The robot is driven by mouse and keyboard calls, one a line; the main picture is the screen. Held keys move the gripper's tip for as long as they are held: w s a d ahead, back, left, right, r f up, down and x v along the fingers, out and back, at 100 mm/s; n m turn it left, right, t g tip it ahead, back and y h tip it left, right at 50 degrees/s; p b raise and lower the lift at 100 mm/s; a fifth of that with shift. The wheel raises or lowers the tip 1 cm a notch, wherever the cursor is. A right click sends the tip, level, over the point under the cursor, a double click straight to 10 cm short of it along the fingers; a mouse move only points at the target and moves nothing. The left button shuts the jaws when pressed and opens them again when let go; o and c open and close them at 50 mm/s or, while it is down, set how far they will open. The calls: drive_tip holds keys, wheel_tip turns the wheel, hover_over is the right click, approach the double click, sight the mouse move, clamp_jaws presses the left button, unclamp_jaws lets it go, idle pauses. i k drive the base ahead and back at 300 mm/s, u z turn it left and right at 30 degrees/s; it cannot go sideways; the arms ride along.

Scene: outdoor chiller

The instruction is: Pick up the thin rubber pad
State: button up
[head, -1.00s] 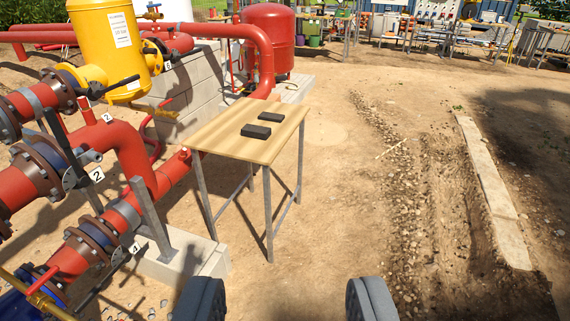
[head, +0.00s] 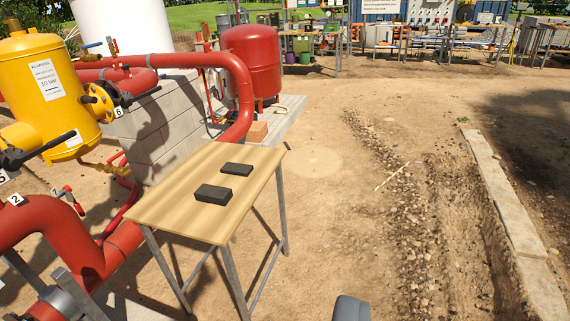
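Two dark grey rectangular blocks lie flat and apart on a light wooden table. The block farther back (head: 236,169) looks the thinner one, so it seems to be the thin rubber pad. The thicker block (head: 213,194) lies nearer and a little to the left. Only one dark grey, rounded part of my gripper (head: 351,308) shows, at the bottom edge right of centre. It is well in front of and below the tabletop, apart from both blocks. The other finger is out of view, so the opening cannot be judged.
The wooden table (head: 155,207) stands on thin metal legs. Red pipes (head: 80,240) and a yellow vessel (head: 45,95) crowd its left side. A red tank (head: 252,62) stands behind. Bare ground lies open to the right, with a stony trench (head: 420,230) and a kerb beyond.

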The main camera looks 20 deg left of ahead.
sight(234, 169)
drive_tip(key=z, duration=0.05)
drive_tip(key=i, duration=2.6)
drive_tip(key=u, duration=0.55)
drive_tip(key=i, duration=0.7)
drive_tip(key=u, duration=0.2)
